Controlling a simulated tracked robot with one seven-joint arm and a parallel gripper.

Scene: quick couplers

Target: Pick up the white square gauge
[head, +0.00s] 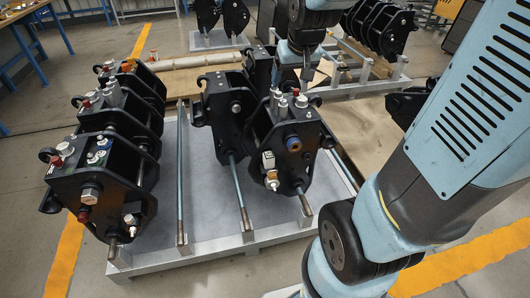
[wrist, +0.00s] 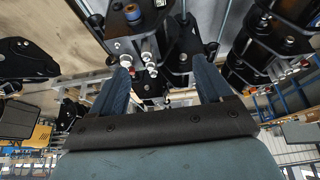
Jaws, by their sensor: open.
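The white square gauge (head: 268,160) sits on the front face of the right-hand black coupler (head: 290,130). It is left of a brown and blue fitting (head: 294,143) and above a white-tipped fitting (head: 272,180). In the wrist view I cannot pick out the gauge for certain. My gripper (wrist: 160,68) is open, with two blue-grey fingers spread apart. Silver fittings (wrist: 150,58) on a coupler show between and beyond the fingers, which hold nothing. In the head view, my gripper hangs above and behind the right-hand coupler's top.
A row of black couplers (head: 105,170) with coloured caps stands on the left of the grey metal pallet (head: 200,245). Long rods (head: 181,180) run between the coupler rows. Another rack of couplers (head: 380,28) stands at the back right. Yellow floor lines (head: 66,255) flank the pallet.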

